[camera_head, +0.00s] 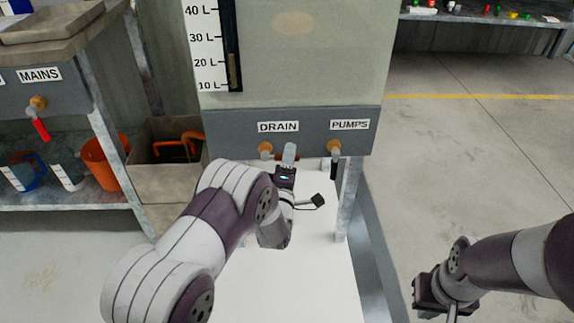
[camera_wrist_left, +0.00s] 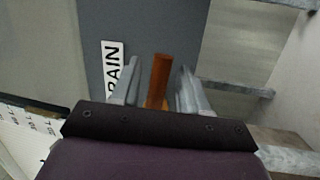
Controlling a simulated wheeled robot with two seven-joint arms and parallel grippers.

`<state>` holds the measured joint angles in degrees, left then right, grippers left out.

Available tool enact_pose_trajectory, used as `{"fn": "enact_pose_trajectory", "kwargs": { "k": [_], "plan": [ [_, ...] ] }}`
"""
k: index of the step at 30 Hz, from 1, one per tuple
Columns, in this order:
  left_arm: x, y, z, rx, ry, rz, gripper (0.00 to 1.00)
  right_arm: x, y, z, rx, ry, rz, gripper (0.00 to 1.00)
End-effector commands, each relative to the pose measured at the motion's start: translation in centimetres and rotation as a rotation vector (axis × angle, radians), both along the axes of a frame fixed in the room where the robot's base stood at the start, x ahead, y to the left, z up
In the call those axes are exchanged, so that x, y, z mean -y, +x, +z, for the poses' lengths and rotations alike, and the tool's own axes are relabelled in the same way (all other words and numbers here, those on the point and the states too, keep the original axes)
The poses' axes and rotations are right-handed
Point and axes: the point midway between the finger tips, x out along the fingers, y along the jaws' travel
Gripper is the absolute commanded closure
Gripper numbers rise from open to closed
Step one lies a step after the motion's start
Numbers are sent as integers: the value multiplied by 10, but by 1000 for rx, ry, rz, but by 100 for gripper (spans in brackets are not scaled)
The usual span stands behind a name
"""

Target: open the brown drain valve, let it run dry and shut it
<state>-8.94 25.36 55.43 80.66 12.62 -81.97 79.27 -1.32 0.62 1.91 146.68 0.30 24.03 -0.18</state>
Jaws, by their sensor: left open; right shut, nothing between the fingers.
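The DRAIN valve (camera_head: 265,149) sits on the grey panel under its DRAIN label (camera_head: 278,127). Its brown handle (camera_wrist_left: 158,80) lies sideways along the panel, and in the head view it is mostly hidden behind my left gripper (camera_head: 289,154). In the left wrist view the handle lies between the two open fingers, with a gap on each side. My right gripper (camera_head: 450,305) is shut and empty, low at the right, away from the valves.
A PUMPS valve (camera_head: 334,148) with a black handle hanging down is just right of the drain. The level gauge (camera_head: 233,60) shows a tan section around 10 to 20 L. A MAINS valve (camera_head: 38,104) with a red handle is at left. Floor at right is clear.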

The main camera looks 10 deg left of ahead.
Motion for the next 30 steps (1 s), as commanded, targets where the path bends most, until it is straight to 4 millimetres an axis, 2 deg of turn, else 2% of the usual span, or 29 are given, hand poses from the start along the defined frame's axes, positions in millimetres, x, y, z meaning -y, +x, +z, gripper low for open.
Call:
{"fn": "enact_pose_trajectory", "kwargs": {
  "k": [5, 9, 15, 19, 30],
  "plan": [
    [3, -36, 0, -5, 1, -1, 55, 0, 0, 25, 0, 0, 0, 100],
    [5, -75, -7, -5, 2, -1, 55, 0, 0, 41, 0, 0, 0, 100],
    [8, -113, -17, -2, 1, -2, 55, 0, 0, 51, 0, 0, 0, 100],
    [8, -121, -21, -1, 0, -1, 55, 0, 0, 52, 0, 0, 0, 100],
    [8, -121, -21, 0, 0, 0, 55, 0, 0, 52, 0, 0, 0, 100]
  ]
}}
